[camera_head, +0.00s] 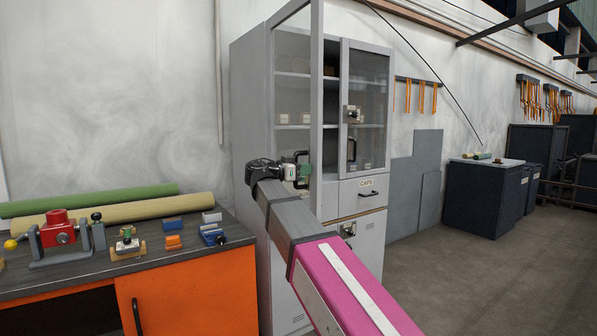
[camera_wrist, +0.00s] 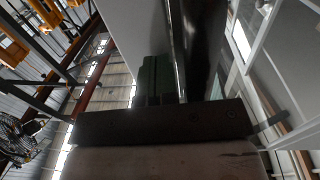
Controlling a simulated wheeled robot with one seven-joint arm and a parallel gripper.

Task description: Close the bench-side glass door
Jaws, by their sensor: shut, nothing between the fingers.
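The grey cabinet (camera_head: 248,120) stands behind the bench's right end. Its bench-side glass door (camera_head: 316,90) stands open, swung out toward me, its free upright edge nearest. The door's lower part is hidden behind my arm. The other glass door (camera_head: 367,105) looks closed. My gripper (camera_head: 303,170) is shut and empty beside the open door, close to its free edge and a dark handle. In the wrist view the fingers (camera_wrist: 152,78) are next to a black bar (camera_wrist: 196,40), which looks like the handle. I cannot tell whether they touch it.
The workbench (camera_head: 190,262), with a red vise (camera_head: 58,232) and small tools, is at the left, its orange front near the cabinet. Green (camera_head: 90,199) and tan rolls lie at its back. Grey panels (camera_head: 425,165) lean on the wall. Floor at the right (camera_head: 480,285) is clear.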

